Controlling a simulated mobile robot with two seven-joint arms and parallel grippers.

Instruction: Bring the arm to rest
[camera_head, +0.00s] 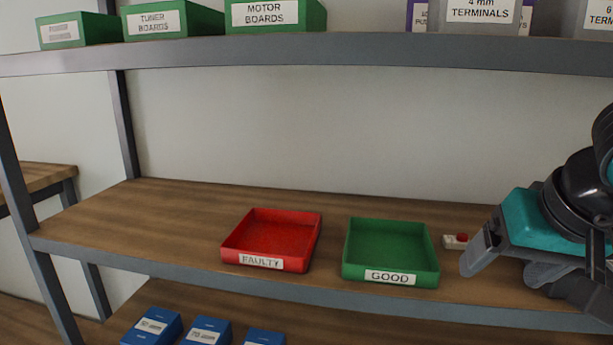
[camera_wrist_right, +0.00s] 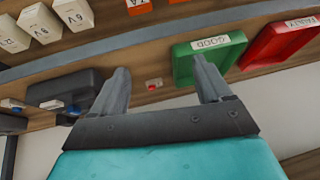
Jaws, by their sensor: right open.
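My right gripper (camera_head: 503,272) is at the right of the head view, in front of the middle shelf. In the right wrist view its two fingers (camera_wrist_right: 164,90) are spread apart with nothing between them. A small white block with a red button (camera_head: 455,241) lies on the shelf just left of the gripper, apart from it. It also shows beyond the fingers in the right wrist view (camera_wrist_right: 153,84). My left gripper is not in view.
A red FAULTY tray (camera_head: 262,263) and a green GOOD tray (camera_head: 391,277) stand empty on the middle shelf (camera_head: 150,215). Green bins (camera_head: 276,14) line the upper shelf (camera_head: 330,55). Blue boxes (camera_head: 206,332) sit below. The shelf's left part is clear.

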